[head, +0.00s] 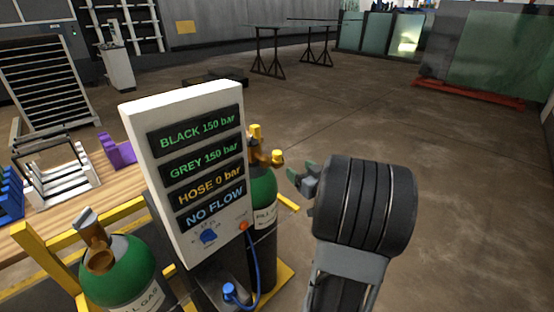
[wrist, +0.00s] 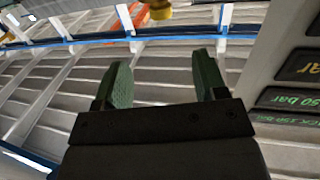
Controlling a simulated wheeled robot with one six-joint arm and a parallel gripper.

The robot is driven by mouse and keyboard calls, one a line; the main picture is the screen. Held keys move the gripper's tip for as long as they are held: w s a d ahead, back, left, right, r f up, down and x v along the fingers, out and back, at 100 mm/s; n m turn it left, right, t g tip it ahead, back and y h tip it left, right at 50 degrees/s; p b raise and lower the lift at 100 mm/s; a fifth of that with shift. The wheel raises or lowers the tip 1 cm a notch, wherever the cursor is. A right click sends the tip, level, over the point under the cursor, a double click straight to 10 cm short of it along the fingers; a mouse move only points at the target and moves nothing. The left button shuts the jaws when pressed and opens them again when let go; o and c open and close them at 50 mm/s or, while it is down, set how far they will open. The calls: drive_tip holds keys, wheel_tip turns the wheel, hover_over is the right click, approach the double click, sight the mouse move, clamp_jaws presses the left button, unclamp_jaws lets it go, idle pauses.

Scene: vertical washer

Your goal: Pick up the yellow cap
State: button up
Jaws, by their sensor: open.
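A small yellow cap (head: 278,156) sits on the side outlet of the brass valve on the green-topped gas cylinder (head: 262,190) behind the display panel. A yellow piece (head: 256,133) also tops this valve. My gripper (head: 297,176) is open and empty, just right of the cap and a little lower in the head view. In the wrist view, a yellow rounded part (wrist: 160,11), cut by the top edge, lies beyond my green-padded fingers (wrist: 163,75). I cannot tell which yellow piece it is. Nothing is between the fingers.
The white display panel (head: 190,170) stands close left of the cylinder; its edge shows at right in the wrist view. A second green cylinder (head: 118,272) stands at front left. A blue hose (head: 254,262) hangs below the panel. The floor (head: 450,170) at right is clear.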

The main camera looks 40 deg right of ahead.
sight(280, 154)
drive_tip(key=shift+w+d+f+p, duration=0.1)
drive_tip(key=shift+w+p, duration=0.55)
drive_tip(key=shift+w, duration=2.7)
drive_tip(key=shift+w+d+p, duration=0.1)
drive_tip(key=shift+w+p, duration=0.5)
drive_tip(key=shift+w, duration=2.75)
drive_tip(key=c, duration=1)
